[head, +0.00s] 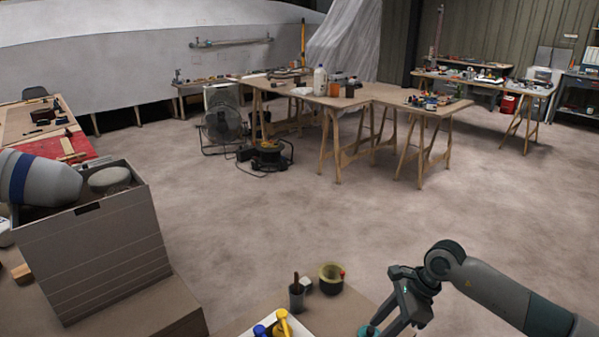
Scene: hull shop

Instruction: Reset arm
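My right arm comes in from the lower right. Its dark gripper (392,322) points down and to the left at the bottom edge, over the right side of the near table. The fingertips are at or past the frame edge, so I cannot tell whether it is open or shut. A teal thing (368,331) shows beside the fingers; I cannot tell whether they touch it. My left arm shows only as a grey link with a blue band at the left edge, above the tall grey box (95,255). My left gripper does not show.
A round pale thing (110,180) shows at the box's top. On the near table (345,312) are a dark cup (297,296), an olive pot (331,278), and yellow and blue items. A fan (222,128) and trestle tables (375,95) stand farther back.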

